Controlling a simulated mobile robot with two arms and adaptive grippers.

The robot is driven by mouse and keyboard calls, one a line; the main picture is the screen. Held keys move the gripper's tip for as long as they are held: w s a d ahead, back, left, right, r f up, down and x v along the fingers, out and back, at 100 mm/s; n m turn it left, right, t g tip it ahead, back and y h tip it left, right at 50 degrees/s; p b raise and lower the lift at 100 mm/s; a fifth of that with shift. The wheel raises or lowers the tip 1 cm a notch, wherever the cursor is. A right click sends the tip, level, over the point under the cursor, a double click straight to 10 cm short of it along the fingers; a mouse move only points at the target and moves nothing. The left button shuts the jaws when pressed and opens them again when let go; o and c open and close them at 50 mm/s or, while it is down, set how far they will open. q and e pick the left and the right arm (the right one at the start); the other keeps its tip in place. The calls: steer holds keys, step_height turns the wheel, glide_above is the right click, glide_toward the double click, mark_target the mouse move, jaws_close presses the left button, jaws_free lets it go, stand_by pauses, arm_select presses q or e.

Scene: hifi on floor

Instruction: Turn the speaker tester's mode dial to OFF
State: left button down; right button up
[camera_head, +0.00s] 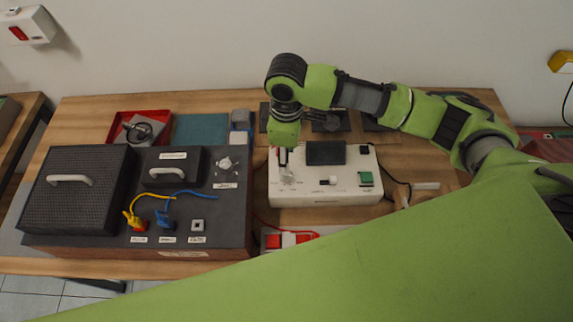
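The speaker tester (340,192) appears to be the white box with a dark screen on the right half of the table. Its mode dial (288,172) is a pale knob at the left of its top face, with small markings around it. My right gripper (284,158) points down at this dial from above. Its fingertips are at or just over the knob; I cannot tell whether they touch or grip it. The dial's setting is too small to read. My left gripper is not in view.
A dark hifi panel (200,226) with a speaker grille, handles and yellow and blue cables stands left of the tester. A red tray (119,131) and a teal mat (200,130) lie behind it. My green body part covers the lower right of the view.

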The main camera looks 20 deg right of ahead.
step_height(320, 180, up, 4)
steer(key=shift+f, duration=0.1)
stand_by(0.6)
